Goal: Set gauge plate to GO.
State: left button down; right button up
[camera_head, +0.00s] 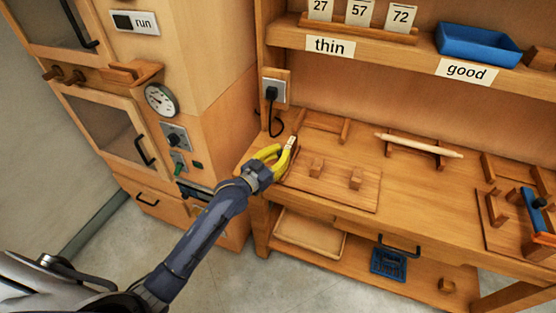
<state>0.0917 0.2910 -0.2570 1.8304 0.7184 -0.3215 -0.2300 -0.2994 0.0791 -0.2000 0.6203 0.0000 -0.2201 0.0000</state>
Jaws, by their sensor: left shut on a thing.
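My left gripper (288,149), with yellow fingers, is over the left end of the wooden bench. It is shut on a small pale piece (292,141), mostly hidden by the fingers; I cannot tell what it is. Just right of the gripper a flat wooden board (335,190) with two upright blocks lies on the bench. At the right edge is a wooden fixture with a blue part (531,207) and a dark knob. No GO marking is readable, and I cannot tell which of these is the gauge plate. My right gripper is not in view.
A pale rod (418,146) lies across a wooden rack on the bench. Above, a shelf (390,45) bears number cards and a blue tray (478,45). A cabinet with a dial (160,99) and switches stands at left. A socket with a cord (273,92) is behind the gripper.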

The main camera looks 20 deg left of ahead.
pick_arm(q)
jog(key=shift+w+r, duration=0.2)
jog(key=shift+w, duration=0.15)
jog(key=c, duration=1.1)
grip_release()
jog(key=shift+w, duration=0.1)
jog(key=shift+c, duration=0.2)
jog(key=shift+d, duration=0.15)
jog(key=shift+f, duration=0.1)
jog(key=shift+s, duration=0.25)
jog(key=v, duration=1.1)
jog(key=shift+s, duration=0.3)
